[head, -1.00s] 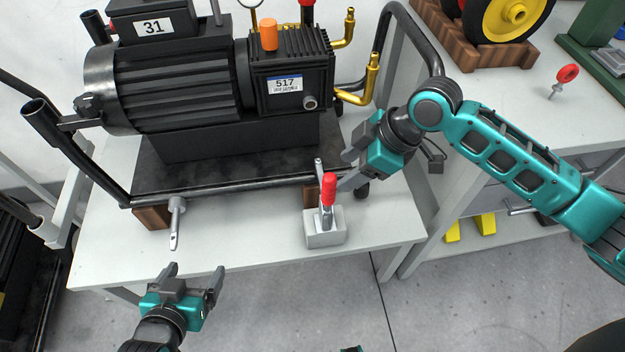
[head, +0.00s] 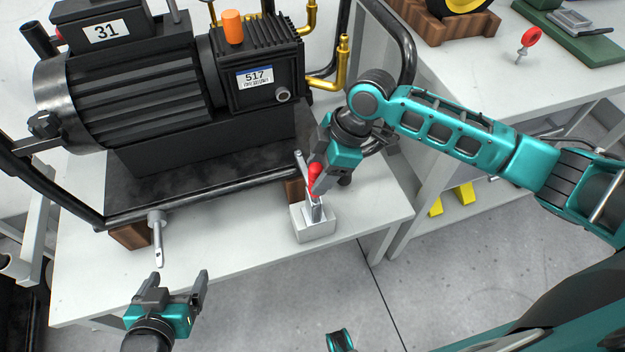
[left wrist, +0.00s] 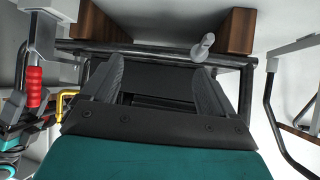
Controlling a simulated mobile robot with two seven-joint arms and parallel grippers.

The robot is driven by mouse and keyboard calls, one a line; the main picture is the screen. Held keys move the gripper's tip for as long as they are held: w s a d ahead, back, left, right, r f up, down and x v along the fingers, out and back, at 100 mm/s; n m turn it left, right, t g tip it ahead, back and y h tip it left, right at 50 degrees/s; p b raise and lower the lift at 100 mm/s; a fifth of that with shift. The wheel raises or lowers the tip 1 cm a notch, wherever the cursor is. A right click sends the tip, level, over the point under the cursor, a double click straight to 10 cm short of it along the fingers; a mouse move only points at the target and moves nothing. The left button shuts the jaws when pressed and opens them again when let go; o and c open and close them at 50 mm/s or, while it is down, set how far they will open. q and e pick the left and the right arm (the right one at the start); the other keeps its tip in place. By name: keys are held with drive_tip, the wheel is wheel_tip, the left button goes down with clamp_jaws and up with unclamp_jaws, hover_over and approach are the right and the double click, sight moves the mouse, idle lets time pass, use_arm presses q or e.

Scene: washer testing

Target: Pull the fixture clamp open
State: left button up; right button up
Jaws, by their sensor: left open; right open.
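The fixture clamp (head: 314,228) is a silver toggle clamp on a pale grey block near the table's front edge. Its red handle (head: 315,180) stands roughly upright, with a silver bar beside it. My right gripper (head: 318,176) is open at the red handle, and its fingers partly cover the handle. I cannot tell whether they touch it. My left gripper (head: 178,285) is open and empty in front of the table's edge, left of the clamp. In the left wrist view its open fingers (left wrist: 155,85) show, and the red handle (left wrist: 34,88) is at the left edge.
A black motor-pump unit (head: 140,90) sits on a dark tray behind the clamp. A tubular black frame (head: 400,40) rises behind my right gripper. The white table (head: 230,240) is clear between them.

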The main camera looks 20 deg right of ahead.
sight(313, 181)
drive_tip(key=shift+x, duration=1.8)
clamp_jaws()
